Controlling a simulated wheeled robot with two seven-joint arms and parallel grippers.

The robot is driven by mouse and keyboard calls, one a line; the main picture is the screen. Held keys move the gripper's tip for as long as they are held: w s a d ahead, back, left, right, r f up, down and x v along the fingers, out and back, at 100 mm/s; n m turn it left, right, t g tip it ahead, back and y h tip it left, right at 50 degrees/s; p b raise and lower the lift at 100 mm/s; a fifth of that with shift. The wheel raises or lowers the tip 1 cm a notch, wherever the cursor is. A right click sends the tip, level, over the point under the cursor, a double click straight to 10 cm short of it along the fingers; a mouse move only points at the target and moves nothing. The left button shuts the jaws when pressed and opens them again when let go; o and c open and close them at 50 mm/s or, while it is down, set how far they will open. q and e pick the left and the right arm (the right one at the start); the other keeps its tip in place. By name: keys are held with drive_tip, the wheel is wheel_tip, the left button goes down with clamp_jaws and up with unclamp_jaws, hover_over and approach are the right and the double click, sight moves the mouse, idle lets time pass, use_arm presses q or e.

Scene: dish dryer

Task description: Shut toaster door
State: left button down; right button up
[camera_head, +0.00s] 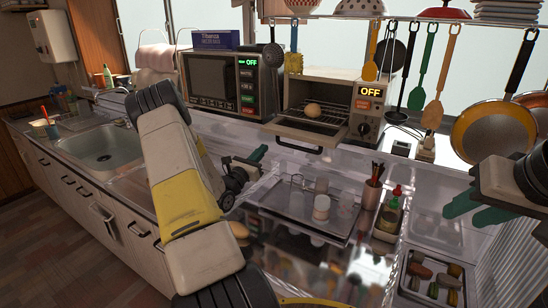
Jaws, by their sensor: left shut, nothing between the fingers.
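The toaster (366,118) stands on the counter at the back, right of centre, with a lit OFF display. Its door (304,134) is folded down and open, with a dark handle at its front edge. A round bun (313,109) sits on the rack inside. My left gripper (258,156) is shut and empty, in front of and to the left of the door, apart from it in the picture. My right gripper (462,214) is at the right side, over the counter, with its green fingers apart and nothing seen between them. It is away from the toaster.
A microwave (222,82) stands left of the toaster. A clear tray with jars (320,208), a utensil cup (371,195) and a sauce bottle (390,212) stand in front. Hanging spatulas and pans (494,132) crowd the right. The sink (105,148) is far left.

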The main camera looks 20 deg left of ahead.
use_arm(q)
drive_tip(key=r, duration=0.2)
drive_tip(key=w+r, duration=0.1)
drive_tip(key=r, duration=0.1)
drive_tip(key=shift+d+r, duration=0.1)
drive_tip(key=shift+r, duration=0.05)
